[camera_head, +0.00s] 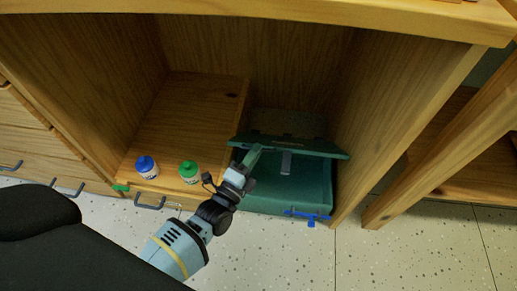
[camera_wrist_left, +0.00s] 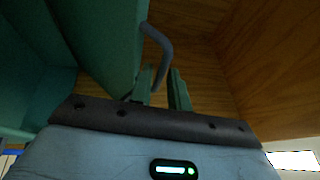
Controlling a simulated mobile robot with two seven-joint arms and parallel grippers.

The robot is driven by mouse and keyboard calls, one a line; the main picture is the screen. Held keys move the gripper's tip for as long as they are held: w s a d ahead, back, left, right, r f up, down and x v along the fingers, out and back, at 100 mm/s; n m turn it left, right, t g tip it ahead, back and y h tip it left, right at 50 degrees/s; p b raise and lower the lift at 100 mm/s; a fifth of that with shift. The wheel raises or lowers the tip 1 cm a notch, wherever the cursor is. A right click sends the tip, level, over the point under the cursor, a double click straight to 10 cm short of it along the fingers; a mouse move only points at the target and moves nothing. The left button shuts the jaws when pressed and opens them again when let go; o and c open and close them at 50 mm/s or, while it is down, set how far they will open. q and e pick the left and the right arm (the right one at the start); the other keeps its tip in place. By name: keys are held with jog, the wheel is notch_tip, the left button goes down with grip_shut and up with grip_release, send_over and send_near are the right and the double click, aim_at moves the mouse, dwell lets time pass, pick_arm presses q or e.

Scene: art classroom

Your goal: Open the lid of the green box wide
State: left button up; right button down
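The green box (camera_head: 318,195) stands on the floor of the right cabinet bay, with a blue latch (camera_head: 305,215) at its front. Its lid (camera_head: 325,150) is raised and tilted, with a gap below its front edge; a grey handle (camera_head: 286,162) shows there. My left gripper (camera_head: 254,157) is at the left part of the lid's front edge. In the left wrist view, its two green fingers (camera_wrist_left: 163,90) are apart, with the lid (camera_wrist_left: 105,45) beside them and the curved grey handle (camera_wrist_left: 160,45) reaching toward them. Contact is unclear. My right gripper is not in view.
A blue-capped jar (camera_head: 147,167) and a green-capped jar (camera_head: 189,172) stand on the wooden surface (camera_head: 195,110) left of the box. A wooden side panel (camera_head: 385,110) stands close on the right. The speckled floor (camera_head: 290,255) in front is clear.

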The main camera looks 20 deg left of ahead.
pick_arm(q)
jog(key=shift+w+d+r, duration=0.15)
jog(key=shift+w, duration=0.85)
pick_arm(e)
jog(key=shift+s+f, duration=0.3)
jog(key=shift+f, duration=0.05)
pick_arm(q)
grip_shut()
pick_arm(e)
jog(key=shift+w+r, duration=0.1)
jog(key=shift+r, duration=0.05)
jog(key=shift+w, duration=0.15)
